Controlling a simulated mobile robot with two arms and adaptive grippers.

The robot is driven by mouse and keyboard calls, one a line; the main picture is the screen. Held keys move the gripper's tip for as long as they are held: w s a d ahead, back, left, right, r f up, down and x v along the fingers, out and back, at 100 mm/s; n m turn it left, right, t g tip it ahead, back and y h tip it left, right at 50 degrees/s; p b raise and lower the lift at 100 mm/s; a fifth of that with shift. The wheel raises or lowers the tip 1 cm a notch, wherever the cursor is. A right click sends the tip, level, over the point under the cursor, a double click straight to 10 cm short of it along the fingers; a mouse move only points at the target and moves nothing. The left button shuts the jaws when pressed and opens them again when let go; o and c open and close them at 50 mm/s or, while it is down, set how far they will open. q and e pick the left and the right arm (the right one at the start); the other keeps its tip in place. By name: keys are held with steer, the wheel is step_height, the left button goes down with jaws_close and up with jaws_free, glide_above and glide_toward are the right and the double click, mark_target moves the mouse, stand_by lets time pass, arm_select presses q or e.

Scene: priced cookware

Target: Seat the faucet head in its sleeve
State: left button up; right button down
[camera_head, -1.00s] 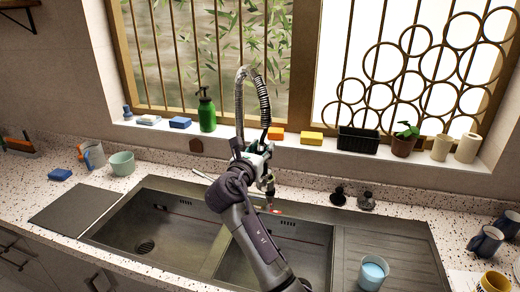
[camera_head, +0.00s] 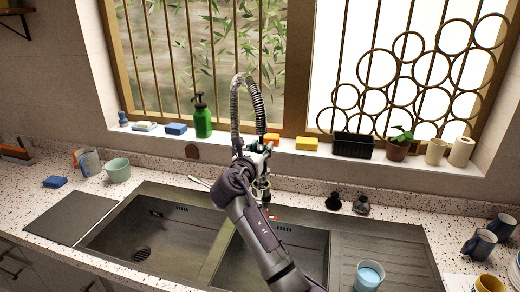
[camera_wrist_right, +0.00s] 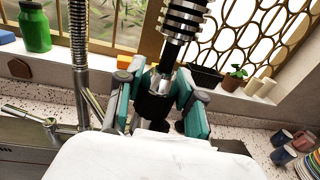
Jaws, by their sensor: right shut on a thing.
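The faucet has a coiled spring hose (camera_head: 236,105) that arches up and over behind the sink. My right gripper (camera_head: 262,150) is at the hanging end of the hose, above the back of the right basin. In the right wrist view its teal fingers (camera_wrist_right: 158,100) are closed around the black faucet head (camera_wrist_right: 154,106). The metal faucet post (camera_wrist_right: 92,108) stands to the left. I cannot clearly make out the sleeve. My left gripper is not in view.
The double sink has two basins, with bare metal in the left basin (camera_head: 150,232). A green soap bottle (camera_head: 203,120) and a plant pot (camera_head: 397,150) stand on the sill. A cup (camera_head: 369,275) stands on the drainboard at right, with mugs (camera_head: 480,243) beyond.

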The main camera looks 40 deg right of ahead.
steer(key=shift+r, duration=0.1)
stand_by(0.3)
steer(key=shift+p, duration=0.45)
steer(key=shift+f, duration=0.45)
steer(key=shift+f+b, duration=0.75)
steer(key=shift+f, duration=1)
steer(key=c, duration=0.7)
jaws_free()
steer(key=shift+o, duration=0.5)
steer(key=o, duration=0.6)
